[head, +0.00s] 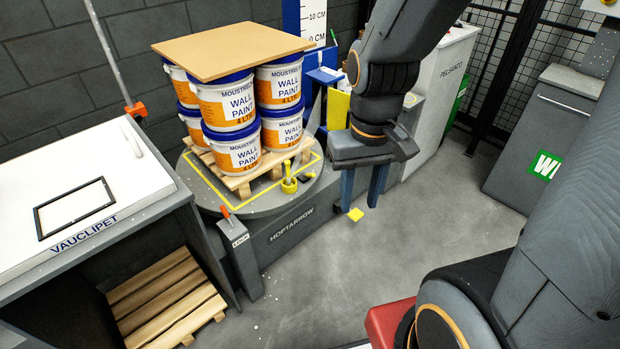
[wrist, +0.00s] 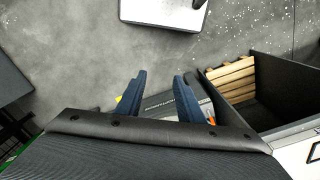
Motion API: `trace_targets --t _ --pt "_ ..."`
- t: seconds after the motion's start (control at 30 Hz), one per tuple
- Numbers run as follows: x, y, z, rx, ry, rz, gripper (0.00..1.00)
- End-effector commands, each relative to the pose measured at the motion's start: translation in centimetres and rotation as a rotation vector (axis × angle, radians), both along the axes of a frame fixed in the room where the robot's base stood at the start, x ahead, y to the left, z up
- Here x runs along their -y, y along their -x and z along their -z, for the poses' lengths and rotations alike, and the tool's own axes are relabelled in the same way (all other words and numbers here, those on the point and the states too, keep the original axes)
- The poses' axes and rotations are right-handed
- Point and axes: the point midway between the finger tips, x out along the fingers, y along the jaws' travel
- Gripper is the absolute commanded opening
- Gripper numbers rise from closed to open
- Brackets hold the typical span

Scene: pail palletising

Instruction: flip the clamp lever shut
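A short lever with an orange handle (head: 225,212) stands tilted on a grey post (head: 240,250) with a small label that seems to read LOCK, at the front left of the round turntable (head: 215,203). A yellow upright fitting (head: 289,184) with a small dark-and-yellow part beside it stands on the turntable rim. I cannot tell for sure which one is the clamp lever. My gripper (head: 360,208) points down to the right of the turntable, apart from both. Its blue fingers are spread and empty, also in the wrist view (wrist: 159,78).
Paint pails (head: 229,103) are stacked on a wooden pallet (head: 240,180) on the turntable, under a brown board (head: 230,50). A white-topped bench (head: 120,190) stands at the left, with a slatted pallet (head: 165,295) beneath. The middle floor is clear.

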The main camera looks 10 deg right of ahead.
Motion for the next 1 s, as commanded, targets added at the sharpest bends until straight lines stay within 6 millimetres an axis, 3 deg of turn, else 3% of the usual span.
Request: trace_targets --t 0.03,0.2,0.37,0.57,0.83,1.0 --pt "0.0 0.0 0.0 0.000 0.000 0.000 0.27" --pt "-0.1 -0.5 0.8 -0.022 -0.025 0.041 0.00" --pt "-0.7 -2.1 3.4 -0.089 -0.109 0.172 0.00" --pt "-1.7 -5.7 7.4 -0.182 -0.272 0.396 0.00" --pt "-2.2 -12.4 12.8 -0.256 -0.518 0.695 0.00" --pt "-1.2 -17.4 16.5 -0.266 -0.683 0.882 0.00"
